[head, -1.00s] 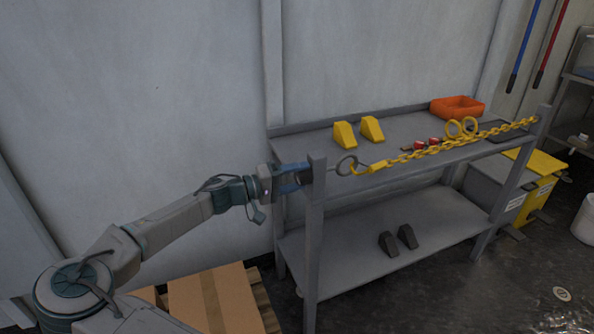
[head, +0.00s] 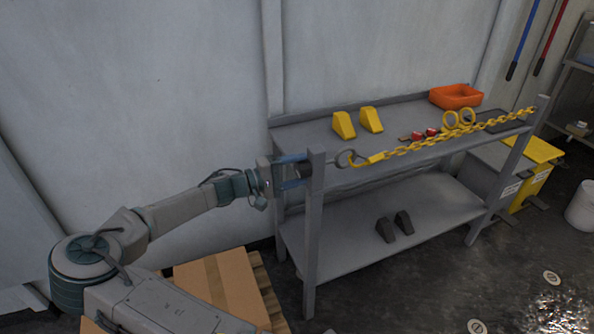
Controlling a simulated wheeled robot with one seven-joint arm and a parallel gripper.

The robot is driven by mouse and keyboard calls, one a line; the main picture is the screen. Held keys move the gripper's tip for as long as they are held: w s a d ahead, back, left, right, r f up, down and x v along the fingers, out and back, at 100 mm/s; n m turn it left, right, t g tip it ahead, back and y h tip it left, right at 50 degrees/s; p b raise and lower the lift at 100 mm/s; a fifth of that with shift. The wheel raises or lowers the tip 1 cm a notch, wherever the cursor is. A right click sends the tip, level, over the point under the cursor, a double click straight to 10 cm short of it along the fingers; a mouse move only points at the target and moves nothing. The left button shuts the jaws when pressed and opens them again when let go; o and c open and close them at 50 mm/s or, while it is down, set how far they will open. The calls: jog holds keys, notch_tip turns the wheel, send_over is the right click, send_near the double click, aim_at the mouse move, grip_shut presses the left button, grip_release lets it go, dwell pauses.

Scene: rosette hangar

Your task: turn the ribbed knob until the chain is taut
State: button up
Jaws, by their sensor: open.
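The yellow chain (head: 430,141) runs above the bench from a grey ring (head: 345,158) near the left post to the right post. It looks nearly straight, with at most a slight sag. A short rod joins the ring to the left post. My gripper (head: 298,170) is at the outer left side of that post, its blue fingers spread above and below. A dark piece, apparently the ribbed knob (head: 303,169), shows between the fingers, partly hidden; its ribs are too small to see. I cannot tell whether the fingers touch it.
On the grey bench (head: 300,136) are two yellow wedges (head: 344,125), small red items (head: 418,135), yellow rings (head: 451,119) and an orange tray (head: 455,97). Two dark wedges (head: 385,230) lie on the lower shelf. A cardboard box (head: 225,291) sits below my arm.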

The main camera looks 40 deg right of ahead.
jog(key=c, duration=1.1)
jog(key=shift+o, duration=0.3)
jog(key=shift+f+m+b, duration=0.3)
jog(key=shift+m+b, duration=0.3)
jog(key=shift+b, duration=0.25)
jog(key=shift+m+b, duration=0.7)
jog(key=shift+b, duration=0.05)
jog(key=m+b, duration=1.1)
jog(key=shift+b, duration=0.35)
jog(key=shift+r+m, duration=0.35)
jog(key=shift+m, duration=0.35)
